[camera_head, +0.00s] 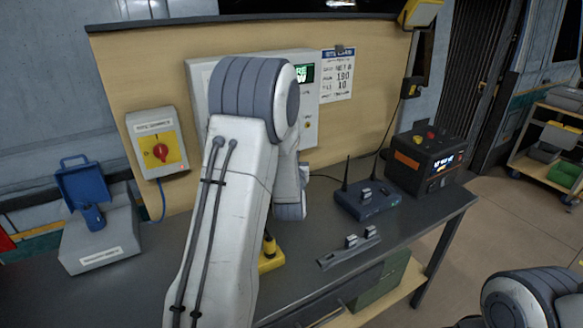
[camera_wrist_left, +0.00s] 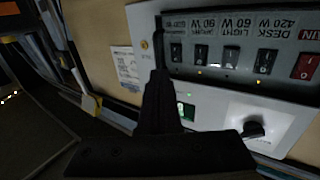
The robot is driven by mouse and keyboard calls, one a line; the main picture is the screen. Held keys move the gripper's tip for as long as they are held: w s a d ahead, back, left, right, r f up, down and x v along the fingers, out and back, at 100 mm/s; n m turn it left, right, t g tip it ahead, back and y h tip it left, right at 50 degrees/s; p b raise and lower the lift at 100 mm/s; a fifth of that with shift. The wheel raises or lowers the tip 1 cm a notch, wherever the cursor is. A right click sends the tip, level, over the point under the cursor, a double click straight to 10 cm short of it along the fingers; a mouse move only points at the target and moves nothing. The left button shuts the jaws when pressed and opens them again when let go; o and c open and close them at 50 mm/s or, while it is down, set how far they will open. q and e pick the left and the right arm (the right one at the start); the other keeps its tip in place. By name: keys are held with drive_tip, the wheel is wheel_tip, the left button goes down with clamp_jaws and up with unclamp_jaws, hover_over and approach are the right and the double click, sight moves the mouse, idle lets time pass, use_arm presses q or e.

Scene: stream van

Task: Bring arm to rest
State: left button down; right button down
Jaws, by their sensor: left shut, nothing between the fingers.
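My left arm (camera_head: 232,200) rises across the middle of the head view and bends at a grey joint in front of the wall panel (camera_head: 308,130). Its gripper is hidden behind the arm there. In the left wrist view my left gripper (camera_wrist_left: 160,78) is shut and empty, in front of the panel with its row of labelled switches (camera_wrist_left: 232,58) and a black knob (camera_wrist_left: 252,130). I cannot tell whether it touches the panel. Part of my right arm (camera_head: 525,298) shows at the lower right of the head view; its gripper is out of view.
A red rotary switch box (camera_head: 158,145) is on the board at left, above a grey box with a blue flap (camera_head: 85,185). A router (camera_head: 368,200), a small black bar device (camera_head: 348,248) and a black power unit (camera_head: 428,160) stand on the bench at right. A yellow object (camera_head: 270,258) sits beside my arm.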

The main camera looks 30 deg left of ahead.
use_arm(q)
drive_tip(key=s+d+f+m+g+h, duration=0.2)
drive_tip(key=s+d+h, duration=0.15)
drive_tip(key=d, duration=0.65)
drive_tip(key=s+d+f+m+g+h, duration=0.1)
drive_tip(key=s+d+m+g+h, duration=0.2)
drive_tip(key=d, duration=0.6)
drive_tip(key=s+d+f+m+g+h, duration=0.15)
drive_tip(key=s+d+h, duration=0.3)
drive_tip(key=d, duration=0.55)
drive_tip(key=s+d+m+g, duration=0.2)
drive_tip(key=s+m+g, duration=0.1)
drive_tip(key=s, duration=1)
drive_tip(key=s+d+m+g+y+p, duration=0.1)
drive_tip(key=s+g, duration=0.5)
drive_tip(key=s, duration=0.7)
drive_tip(key=d+m, duration=0.1)
drive_tip(key=m, duration=0.1)
drive_tip(key=shift+s+d+f+m, duration=0.2)
drive_tip(key=shift+d+f+m, duration=0.05)
drive_tip(key=shift+m, duration=0.1)
